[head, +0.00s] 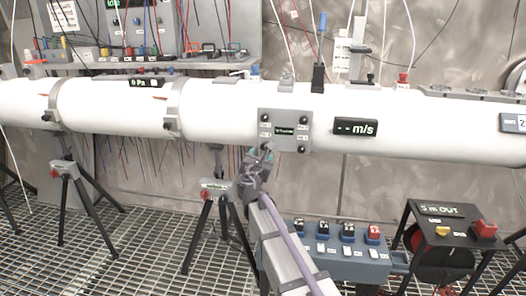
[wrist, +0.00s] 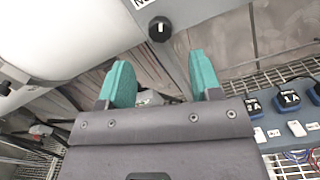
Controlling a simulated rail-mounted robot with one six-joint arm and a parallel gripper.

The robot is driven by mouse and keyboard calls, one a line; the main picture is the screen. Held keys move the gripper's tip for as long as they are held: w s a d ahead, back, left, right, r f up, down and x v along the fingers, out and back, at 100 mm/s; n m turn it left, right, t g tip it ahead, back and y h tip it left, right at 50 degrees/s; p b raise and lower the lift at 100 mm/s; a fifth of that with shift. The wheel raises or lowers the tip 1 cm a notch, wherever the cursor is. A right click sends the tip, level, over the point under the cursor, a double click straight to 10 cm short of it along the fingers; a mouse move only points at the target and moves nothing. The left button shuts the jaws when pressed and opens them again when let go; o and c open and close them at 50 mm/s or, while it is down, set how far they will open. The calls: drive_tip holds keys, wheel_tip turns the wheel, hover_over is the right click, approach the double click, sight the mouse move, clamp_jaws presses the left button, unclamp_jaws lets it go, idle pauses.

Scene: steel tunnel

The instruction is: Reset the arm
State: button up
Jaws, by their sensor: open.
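My gripper (head: 257,160) is at the end of my raised arm in the head view, just below the grey panel with knobs on the white tube. In the wrist view, the two teal fingers of my gripper (wrist: 160,82) stand apart with nothing held between them. The grey knob panel (head: 286,143) carries several black knobs and a small display. One black knob (wrist: 159,29) shows above and between the fingertips in the wrist view. I cannot tell whether the gripper touches the panel.
The white tube (head: 225,108) runs across the view on tripods (head: 213,188). A blue switch box (head: 335,250) stands low to the right of my arm, and a black reel stand (head: 440,210) is further right. A shelf with cables (head: 150,62) is behind. The floor is metal grating.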

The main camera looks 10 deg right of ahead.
drive_tip(key=v, duration=0.3)
